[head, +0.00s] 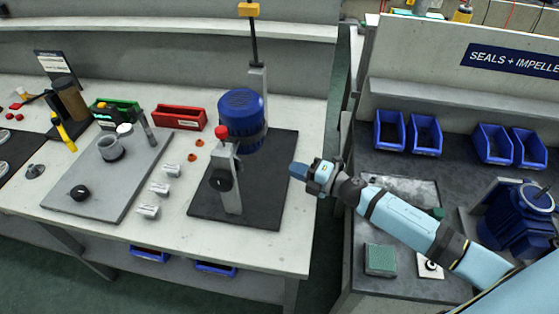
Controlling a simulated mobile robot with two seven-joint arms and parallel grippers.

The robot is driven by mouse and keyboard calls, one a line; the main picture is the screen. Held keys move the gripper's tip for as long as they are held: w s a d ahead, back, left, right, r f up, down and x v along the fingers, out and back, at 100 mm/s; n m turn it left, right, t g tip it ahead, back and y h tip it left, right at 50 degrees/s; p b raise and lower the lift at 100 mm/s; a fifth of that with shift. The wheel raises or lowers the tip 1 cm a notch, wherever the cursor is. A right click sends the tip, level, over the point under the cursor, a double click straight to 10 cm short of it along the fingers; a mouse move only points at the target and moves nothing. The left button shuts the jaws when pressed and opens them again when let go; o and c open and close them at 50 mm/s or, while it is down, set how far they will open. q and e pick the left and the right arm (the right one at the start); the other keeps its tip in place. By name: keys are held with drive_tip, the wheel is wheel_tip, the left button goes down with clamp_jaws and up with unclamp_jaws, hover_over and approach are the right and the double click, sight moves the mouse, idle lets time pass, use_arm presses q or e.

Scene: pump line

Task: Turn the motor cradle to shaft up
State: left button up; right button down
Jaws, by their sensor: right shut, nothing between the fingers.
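The motor cradle has a black base plate (276,185) on the left bench, a grey front post (233,185) with a red knob (221,132) and black hand knob, and a grey rear post (258,85). A blue round motor body (241,108) sits between the posts. I cannot make out a shaft on it, so its direction is unclear. My right gripper (298,171) is shut and empty. It shows right of the cradle, near the bench's right edge, apart from the motor and posts. My left gripper is not in view.
A tall lever with a yellow handle (248,10) rises behind the cradle. A grey plate (75,205) with a cup and several small metal parts lie left of it. A red bin (179,118) stands behind. A gap separates the right bench, which holds another blue unit (515,225).

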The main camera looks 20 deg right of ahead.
drive_tip(key=p+x, duration=0.1)
drive_tip(key=x, duration=1)
drive_tip(key=shift+a, duration=0.15)
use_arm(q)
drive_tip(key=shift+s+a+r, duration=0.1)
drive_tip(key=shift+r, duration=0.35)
use_arm(e)
drive_tip(key=shift+w+a, duration=0.4)
drive_tip(key=shift+w, duration=0.2)
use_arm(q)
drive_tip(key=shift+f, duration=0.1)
use_arm(e)
drive_tip(key=shift+f, duration=0.1)
